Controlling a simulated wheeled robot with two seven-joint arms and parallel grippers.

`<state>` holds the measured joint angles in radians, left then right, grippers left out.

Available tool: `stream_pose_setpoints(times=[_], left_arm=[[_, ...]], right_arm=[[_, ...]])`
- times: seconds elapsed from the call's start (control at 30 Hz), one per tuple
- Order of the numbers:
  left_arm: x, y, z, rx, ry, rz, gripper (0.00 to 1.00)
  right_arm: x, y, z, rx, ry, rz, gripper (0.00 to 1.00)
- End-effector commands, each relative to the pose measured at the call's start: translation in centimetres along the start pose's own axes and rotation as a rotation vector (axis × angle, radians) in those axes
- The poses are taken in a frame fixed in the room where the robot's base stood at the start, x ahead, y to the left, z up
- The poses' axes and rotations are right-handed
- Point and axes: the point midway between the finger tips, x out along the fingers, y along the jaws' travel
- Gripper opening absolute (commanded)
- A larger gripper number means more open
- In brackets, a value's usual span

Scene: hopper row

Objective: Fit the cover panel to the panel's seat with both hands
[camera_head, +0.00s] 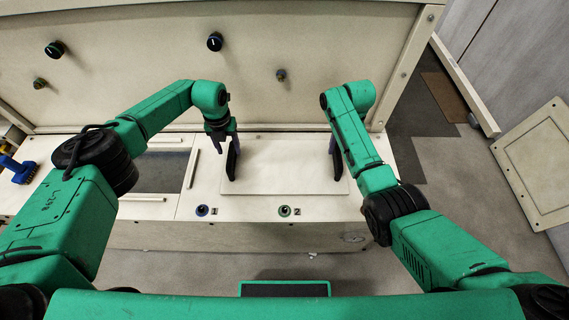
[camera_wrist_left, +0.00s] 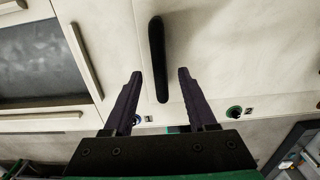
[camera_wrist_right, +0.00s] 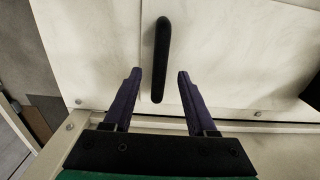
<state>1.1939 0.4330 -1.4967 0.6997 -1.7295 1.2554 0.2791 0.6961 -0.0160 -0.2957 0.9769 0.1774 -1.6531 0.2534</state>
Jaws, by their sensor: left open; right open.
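The cover panel (camera_head: 283,170) is a pale flat plate lying on the cream worktop, with a black bar handle near each end. The left handle (camera_head: 232,164) also shows in the left wrist view (camera_wrist_left: 157,50). The right handle (camera_wrist_right: 161,50) shows in the right wrist view. My left gripper (camera_wrist_left: 160,73) is open, its fingers on either side of the left handle. My right gripper (camera_wrist_right: 159,72) is open, its fingers on either side of the right handle. Neither is closed on its handle. A dark recess (camera_head: 160,172) edged by pale strips, possibly the seat, lies left of the panel.
Knobs marked 1 (camera_head: 202,211) and 2 (camera_head: 285,211) stand along the worktop's front edge. A cream upright wall (camera_head: 150,60) with several knobs closes off the back. A blue object (camera_head: 18,170) is at the far left. Another framed panel (camera_head: 540,165) stands at the right.

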Motion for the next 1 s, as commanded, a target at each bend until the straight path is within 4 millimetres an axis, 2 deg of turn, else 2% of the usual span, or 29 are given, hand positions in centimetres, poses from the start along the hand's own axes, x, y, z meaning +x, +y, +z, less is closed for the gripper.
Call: stream_pose_setpoints(times=[0.1,0.2,0.53,0.57,0.6,0.7,1.0], left_arm=[[2.0,-0.1,0.0,0.0,0.002,-0.001,0.57],[3.1,-0.1,0.0,0.0,0.0,-0.001,0.57],[3.6,0.0,0.0,0.0,0.0,0.0,0.57],[3.6,0.0,0.0,0.0,0.0,0.0,0.5],[3.6,0.0,0.0,0.0,0.0,0.0,0.34],[3.6,0.0,0.0,0.0,0.0,0.0,0.0],[3.5,0.0,0.0,0.0,-0.001,-0.001,0.0]], right_arm=[[2.0,0.0,0.0,0.0,-0.002,0.002,0.57],[3.1,0.0,0.1,0.0,-0.002,0.001,0.57],[3.6,0.0,0.0,0.0,0.0,0.0,0.57],[3.6,0.0,0.0,0.0,0.0,0.0,0.5],[3.6,0.0,0.0,0.0,0.0,0.0,0.34],[3.6,0.0,0.0,0.0,0.0,0.0,0.0],[3.6,0.0,0.0,0.0,0.0,0.0,0.0]])
